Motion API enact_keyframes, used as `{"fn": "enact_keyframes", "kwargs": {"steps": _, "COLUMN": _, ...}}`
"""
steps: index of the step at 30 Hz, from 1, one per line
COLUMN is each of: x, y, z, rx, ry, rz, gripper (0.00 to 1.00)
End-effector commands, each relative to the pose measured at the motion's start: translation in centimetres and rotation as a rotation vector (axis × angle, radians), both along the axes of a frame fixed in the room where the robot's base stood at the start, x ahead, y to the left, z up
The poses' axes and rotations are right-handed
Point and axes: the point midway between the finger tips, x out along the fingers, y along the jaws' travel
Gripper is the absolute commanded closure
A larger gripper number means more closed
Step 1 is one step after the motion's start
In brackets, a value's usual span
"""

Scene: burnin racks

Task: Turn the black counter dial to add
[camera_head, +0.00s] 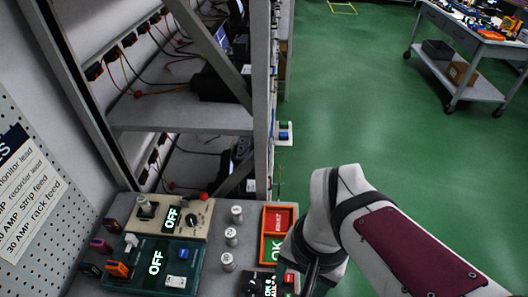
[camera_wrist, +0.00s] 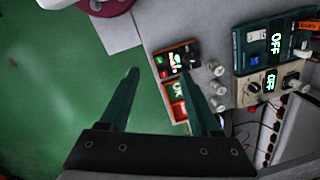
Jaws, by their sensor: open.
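The black counter (camera_head: 258,284) is a small dark box with a lit display and a red part, at the bottom edge of the head view, partly cut off and beside my gripper. In the wrist view the black counter (camera_wrist: 176,60) lies just beyond the tip of my right-hand finger. Its dial is too small to make out clearly. My gripper (camera_wrist: 157,76) is open, with two dark green fingers apart and nothing between them. In the head view my gripper (camera_head: 311,274) is mostly hidden by my wrist.
An orange box (camera_head: 278,221) reading OK sits behind the counter. Several silver knobs (camera_head: 231,236) stand left of it. A beige box (camera_head: 182,220) and a teal box (camera_head: 155,262) both read OFF. A grey rack (camera_head: 180,117) rises behind.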

Motion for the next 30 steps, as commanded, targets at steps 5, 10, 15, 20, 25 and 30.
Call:
{"fn": "enact_keyframes", "kwargs": {"steps": 5, "x": 5.1, "y": 6.6, "z": -2.0, "rx": -0.07, "ry": -0.027, "rz": 0.125, "gripper": 0.36}}
{"fn": "enact_keyframes", "kwargs": {"steps": 10, "x": 5.8, "y": 7.9, "z": -4.2, "rx": -0.081, "ry": -0.035, "rz": 0.135, "gripper": 0.36}}
{"fn": "enact_keyframes", "kwargs": {"steps": 15, "x": 5.6, "y": 7.7, "z": -9.1, "rx": -0.083, "ry": -0.03, "rz": 0.135, "gripper": 0.36}}
{"fn": "enact_keyframes", "kwargs": {"steps": 20, "x": 5.6, "y": 7.7, "z": -13.9, "rx": -0.083, "ry": -0.03, "rz": 0.134, "gripper": 0.36}}
{"fn": "enact_keyframes", "kwargs": {"steps": 25, "x": 5.7, "y": 7.7, "z": -17.0, "rx": -0.08, "ry": -0.034, "rz": 0.133, "gripper": 0.36}}
{"fn": "enact_keyframes", "kwargs": {"steps": 30, "x": 5.8, "y": 7.8, "z": -18.1, "rx": -0.08, "ry": -0.037, "rz": 0.133, "gripper": 0.36}}
